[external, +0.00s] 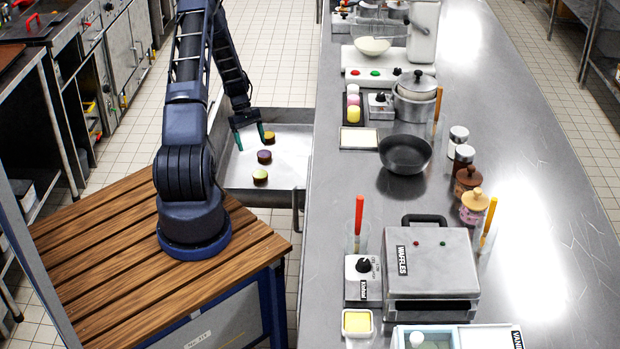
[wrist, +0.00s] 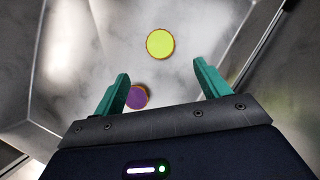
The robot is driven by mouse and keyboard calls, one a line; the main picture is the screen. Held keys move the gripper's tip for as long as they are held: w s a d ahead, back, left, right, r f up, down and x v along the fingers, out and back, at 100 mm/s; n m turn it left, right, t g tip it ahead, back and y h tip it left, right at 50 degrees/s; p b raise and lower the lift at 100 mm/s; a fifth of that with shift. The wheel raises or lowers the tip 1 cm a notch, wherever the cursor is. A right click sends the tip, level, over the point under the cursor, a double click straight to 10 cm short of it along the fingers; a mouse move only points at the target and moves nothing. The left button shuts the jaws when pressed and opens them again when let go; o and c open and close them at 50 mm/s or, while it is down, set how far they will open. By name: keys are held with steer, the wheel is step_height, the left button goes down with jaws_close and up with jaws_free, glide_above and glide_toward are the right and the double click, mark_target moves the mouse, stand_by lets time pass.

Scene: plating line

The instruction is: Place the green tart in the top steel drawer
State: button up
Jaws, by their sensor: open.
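The open steel drawer (external: 235,176) sticks out from the left side of the counter. Three tarts stand on its floor in the external view: a yellow-green tart (external: 260,177) nearest the camera, a purple tart (external: 264,157) in the middle and a yellow tart (external: 269,137) at the back. My gripper (external: 250,136) is open and empty over the back of the drawer, close to the yellow tart. In the wrist view, a yellow-green tart (wrist: 160,43) lies ahead of the fingers and the purple tart (wrist: 137,97) is by the left finger. The third tart is not visible there.
The steel counter (external: 430,210) runs along the drawer's right side. My arm stands on a wooden-topped base left of the drawer.

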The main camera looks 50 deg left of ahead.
steer(key=w+d+r+m+y, duration=0.15)
steer(key=d+r, duration=0.35)
steer(key=r, duration=0.5)
steer(key=w+d+r+m+y, duration=0.1)
steer(key=w+d+r+m, duration=0.2)
steer(key=r, duration=0.7)
steer(key=s+d+r+m+t+y, duration=0.1)
steer(key=s+d+r+m, duration=0.1)
steer(key=d+r, duration=0.6)
steer(key=s+d+r+m, duration=0.2)
steer(key=d+r, duration=0.4)
steer(key=r, duration=0.3)
steer(key=s+d+r+m+t+y, duration=0.2)
steer(key=s+d+r+m, duration=0.2)
steer(key=s+d+r, duration=0.85)
steer(key=s+d+r+m+t, duration=0.2)
steer(key=s+d+m, duration=0.2)
steer(key=s, duration=0.9)
steer(key=d, duration=0.3)
steer(key=shift+s+r+h, duration=0.2)
steer(key=shift+s+h, duration=0.15)
